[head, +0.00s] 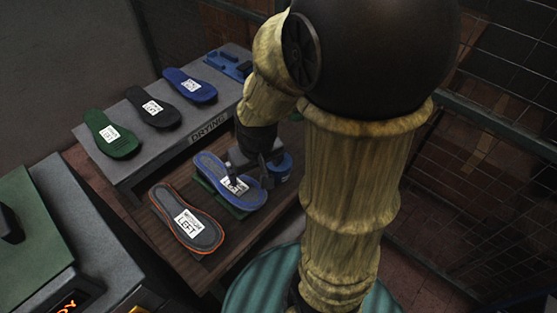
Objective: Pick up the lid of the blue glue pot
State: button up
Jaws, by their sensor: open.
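A blue insole (211,168) lies on a green one (228,205); left of them is a grey, orange-edged insole marked LEFT (176,211). A raised grey DRYING shelf (135,178) behind holds green, black and blue insoles. A wire fence (510,80) stands at right.

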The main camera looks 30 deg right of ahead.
jog(key=shift+o, duration=0.3)
jog(key=w+d+r+p, duration=0.2)
jog(key=w+d+p, duration=0.1)
jog(key=w+d, duration=0.2)
jog(key=shift+w+d+r+n+g, duration=0.3)
jog(key=shift+d+r+n+g, duration=0.1)
jog(key=shift+d, duration=0.7)
jog(key=p, duration=0.1)
send_over(285, 167)
jog(key=shift+w+d+r+n, duration=0.15)
jog(key=shift+w+r+n, duration=0.15)
jog(key=shift+r+n, duration=0.1)
jog(key=shift+f, duration=0.1)
jog(key=f, duration=0.4)
jog(key=w+f+p, duration=0.1)
jog(key=f, duration=0.3)
jog(key=f+p, duration=0.1)
jog(key=f, duration=0.3)
jog(key=shift+w, duration=0.25)
jog(key=shift+a, duration=0.2)
